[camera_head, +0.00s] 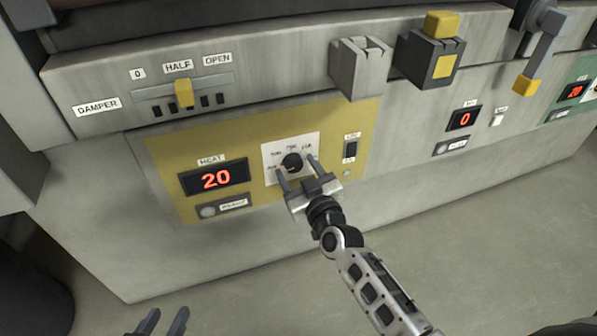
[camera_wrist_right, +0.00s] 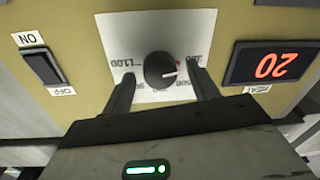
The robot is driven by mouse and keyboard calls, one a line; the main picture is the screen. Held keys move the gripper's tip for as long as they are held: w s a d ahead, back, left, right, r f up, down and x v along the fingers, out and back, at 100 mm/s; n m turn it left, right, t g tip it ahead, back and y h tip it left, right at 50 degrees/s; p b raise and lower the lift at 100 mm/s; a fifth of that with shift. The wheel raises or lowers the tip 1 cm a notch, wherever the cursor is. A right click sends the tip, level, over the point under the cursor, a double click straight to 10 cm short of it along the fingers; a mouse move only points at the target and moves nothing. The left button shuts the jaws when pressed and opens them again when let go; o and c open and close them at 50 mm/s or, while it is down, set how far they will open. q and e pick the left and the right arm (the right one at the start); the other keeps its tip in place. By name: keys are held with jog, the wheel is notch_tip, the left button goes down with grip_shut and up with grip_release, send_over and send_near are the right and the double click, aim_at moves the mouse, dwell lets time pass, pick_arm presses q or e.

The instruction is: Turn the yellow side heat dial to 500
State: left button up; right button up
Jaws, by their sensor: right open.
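The yellow side heat dial is a round black knob (camera_head: 292,162) on a white scale plate in the yellow panel. It also shows in the right wrist view (camera_wrist_right: 160,70), with a light pointer line and a small red mark near its edge. The scale numbers are too small to read surely, apart from 1100. The HEAT display (camera_head: 215,178) beside it reads 20. My right gripper (camera_head: 297,168) is open, with one finger on each side of the knob and gaps visible. My left gripper (camera_head: 165,318) shows only its two parted fingers at the bottom edge.
A rocker switch (camera_head: 351,149) sits right of the dial. A damper slider (camera_head: 184,93) is above the yellow panel. A grey block (camera_head: 360,66) and a yellow-topped block (camera_head: 430,50) jut out above. A lever (camera_head: 540,50) and a second display (camera_head: 464,118) reading 0 are further right.

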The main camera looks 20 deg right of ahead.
jog(key=c, duration=1)
jog(key=shift+m, duration=0.3)
jog(key=m, duration=0.3)
jog(key=shift+f+m, duration=0.1)
jog(key=shift+m, duration=0.2)
jog(key=m, duration=0.5)
jog(key=shift+m+t, duration=0.3)
